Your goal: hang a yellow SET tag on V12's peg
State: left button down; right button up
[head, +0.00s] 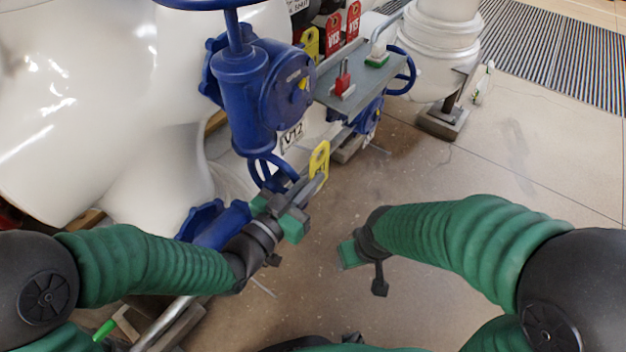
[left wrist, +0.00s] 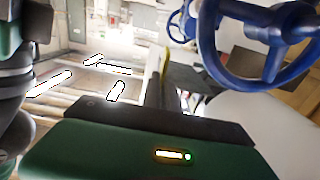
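My left gripper (head: 316,184) is shut on a yellow tag (head: 319,158), which stands up from the fingertips. The tag's print is too small to read. In the left wrist view the tag (left wrist: 165,62) shows as a thin yellow strip at the fingers (left wrist: 160,92). The V12 label (head: 292,136) is on the blue valve (head: 245,100), just above and left of the held tag, apart from it. I cannot make out V12's peg clearly. My right gripper (head: 352,250) is low at the centre, apart from everything; its fingers are mostly hidden.
A grey shelf (head: 350,92) holds a red padlock-like item (head: 343,78) and a green-based item (head: 377,60). Red tags (head: 353,20) and another yellow tag (head: 310,45) hang behind it. A blue handwheel (left wrist: 265,45) is close by the left gripper.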

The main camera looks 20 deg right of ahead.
pick_arm(q)
jog(key=shift+w+a, duration=0.6)
jog(key=shift+w, duration=0.15)
jog(key=shift+f, duration=0.15)
dwell(0.3)
jog(key=shift+w+a+f, duration=0.2)
jog(key=shift+w, duration=0.05)
dwell(0.4)
jog(key=shift+w+a+f, duration=0.1)
jog(key=shift+w+f, duration=0.05)
jog(key=shift+f, duration=0.1)
jog(key=c, duration=1.6)
grip_release()
jog(key=shift+o, duration=0.2)
